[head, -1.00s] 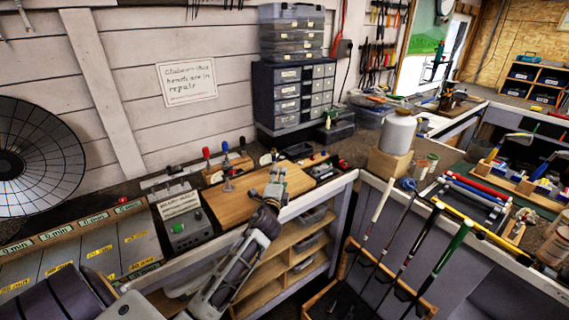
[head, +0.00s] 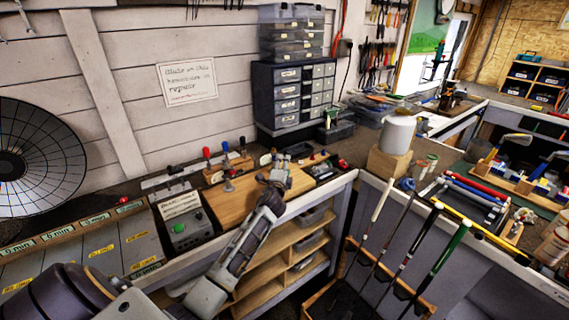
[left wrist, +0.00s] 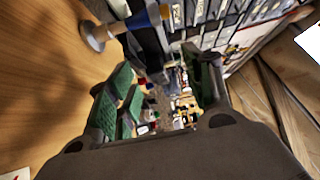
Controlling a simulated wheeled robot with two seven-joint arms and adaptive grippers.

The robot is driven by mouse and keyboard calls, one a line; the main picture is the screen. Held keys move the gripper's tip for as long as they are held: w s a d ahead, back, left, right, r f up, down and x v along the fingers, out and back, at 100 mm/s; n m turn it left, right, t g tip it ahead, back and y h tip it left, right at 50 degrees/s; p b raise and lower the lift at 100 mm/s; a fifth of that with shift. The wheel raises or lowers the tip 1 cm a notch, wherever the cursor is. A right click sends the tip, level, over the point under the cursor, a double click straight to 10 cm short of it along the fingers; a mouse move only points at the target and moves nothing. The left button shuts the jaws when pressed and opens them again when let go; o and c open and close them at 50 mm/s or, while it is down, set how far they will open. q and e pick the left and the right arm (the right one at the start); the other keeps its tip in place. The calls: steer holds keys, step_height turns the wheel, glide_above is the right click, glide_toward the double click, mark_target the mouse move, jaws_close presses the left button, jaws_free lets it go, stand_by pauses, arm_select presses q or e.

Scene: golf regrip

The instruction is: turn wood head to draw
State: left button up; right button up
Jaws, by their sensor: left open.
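My left gripper (head: 281,162) is above the right part of the wooden board (head: 232,206) on the workbench. In the left wrist view it is open (left wrist: 160,92), with green pads on its fingers and nothing clearly held between them. A grey round disc on a short stem (left wrist: 94,38) and a blue-and-dark part beside it (left wrist: 140,20) show just beyond the fingertips, over the wood. I cannot make out a wood head for certain; it may be hidden by my gripper. My right gripper is not in view.
A grey box with a green button (head: 185,230) stands left of the board. Red- and blue-topped tools (head: 225,150) stand behind it. A dark drawer cabinet (head: 292,95) is at the back. Several clubs (head: 400,235) stand in a rack at the right front.

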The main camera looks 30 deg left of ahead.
arm_select(q)
steer(key=shift+x, duration=1.4)
jaws_close()
